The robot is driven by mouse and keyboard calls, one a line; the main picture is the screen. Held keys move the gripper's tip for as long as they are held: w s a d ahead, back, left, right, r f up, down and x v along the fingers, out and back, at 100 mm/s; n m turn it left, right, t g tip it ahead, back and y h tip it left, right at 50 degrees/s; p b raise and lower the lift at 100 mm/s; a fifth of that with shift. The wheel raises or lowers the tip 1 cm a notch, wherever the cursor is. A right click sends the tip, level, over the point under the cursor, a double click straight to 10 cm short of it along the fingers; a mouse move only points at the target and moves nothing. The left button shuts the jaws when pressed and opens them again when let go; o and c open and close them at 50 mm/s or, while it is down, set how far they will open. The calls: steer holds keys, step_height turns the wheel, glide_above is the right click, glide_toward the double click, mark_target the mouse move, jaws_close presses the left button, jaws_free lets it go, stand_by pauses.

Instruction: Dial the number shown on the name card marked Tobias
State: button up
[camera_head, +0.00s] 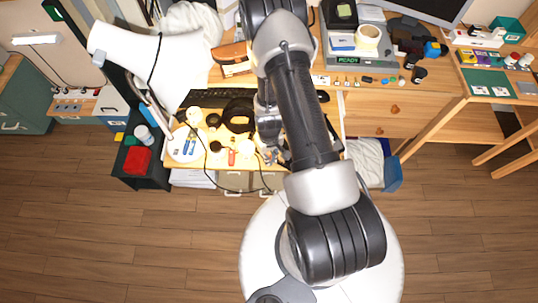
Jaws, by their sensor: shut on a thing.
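My gripper (270,153) hangs low over the front of the lit wooden desk, beside my own arm link, which hides part of it. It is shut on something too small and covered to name. A black object (238,114), perhaps a phone, sits just left of it; I cannot make out a dial. A thin dark cord runs from the desk's left part, loops below the front edge and rises toward my gripper. Several small pale cards or tags (346,82) lie in a row on the right-hand desk; no name or number is readable, so Tobias's card cannot be told.
A grey device (350,60) with a green display seeming to read READY stands on the back desk. A white lamp (150,55) leans over the left side. A red box (137,160) is at the lower left. A dark keyboard (200,97) lies behind. The floor (120,235) in front is clear.

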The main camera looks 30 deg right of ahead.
steer(key=shift+f, duration=0.2)
steer(key=o, duration=0.8)
steer(key=shift+r, duration=0.15)
step_height(320, 180, up, 6)
steer(key=p, duration=0.6)
steer(key=shift+w+r, duration=0.1)
steer(key=shift+r, duration=0.05)
steer(key=shift+n+t, duration=0.4)
steer(key=shift+t, duration=0.4)
steer(key=shift+w+a+r+b, duration=0.5)
steer(key=shift+w+a+r, duration=0.9)
steer(key=shift+r, duration=2.45)
steer(key=shift+w+a+r+b, duration=0.6)
steer(key=shift+a+r, duration=1.45)
steer(key=shift+r, duration=1.85)
steer(key=shift+w+a+r+b, duration=0.45)
steer(key=shift+w+a+r, duration=0.95)
steer(key=shift+r, duration=2.45)
